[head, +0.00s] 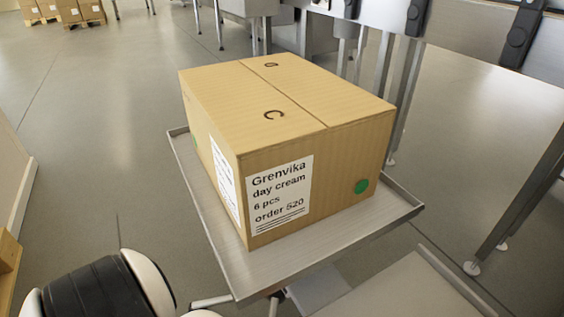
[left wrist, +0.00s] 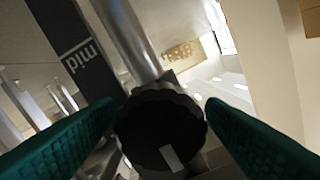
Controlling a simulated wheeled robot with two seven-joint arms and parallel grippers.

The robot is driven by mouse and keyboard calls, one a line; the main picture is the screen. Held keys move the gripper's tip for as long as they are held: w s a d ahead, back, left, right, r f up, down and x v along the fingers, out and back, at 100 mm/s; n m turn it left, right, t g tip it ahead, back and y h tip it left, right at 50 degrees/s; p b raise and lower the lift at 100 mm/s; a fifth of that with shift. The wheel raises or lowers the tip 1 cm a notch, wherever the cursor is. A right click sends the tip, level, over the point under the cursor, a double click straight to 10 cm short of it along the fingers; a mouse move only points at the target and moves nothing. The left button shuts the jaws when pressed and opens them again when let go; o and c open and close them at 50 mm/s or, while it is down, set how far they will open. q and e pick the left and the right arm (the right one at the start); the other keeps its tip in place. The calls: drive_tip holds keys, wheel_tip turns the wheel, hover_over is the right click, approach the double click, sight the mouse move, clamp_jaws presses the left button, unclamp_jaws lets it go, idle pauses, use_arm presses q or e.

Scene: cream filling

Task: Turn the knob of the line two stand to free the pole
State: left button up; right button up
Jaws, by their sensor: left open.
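A black ribbed knob (left wrist: 160,128) with a white mark on its face sits in the lower middle of the left wrist view. A shiny metal pole (left wrist: 130,40) rises behind it towards the upper left. My left gripper (left wrist: 160,103) is open, its two green fingers on either side of the knob; I cannot tell whether they touch it. In the head view only my white and black arm links show at the lower left; the knob, the pole and my left fingers are not seen there. My right gripper is in neither view.
A carton (head: 285,140) labelled Grenvika day cream rests on a metal tray (head: 270,275) in the head view. Steel tables and legs stand behind and to the right. Open floor (head: 85,150) lies left.

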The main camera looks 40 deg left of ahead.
use_arm(q)
drive_tip(key=shift+c, duration=0.6)
drive_tip(key=c, duration=0.9)
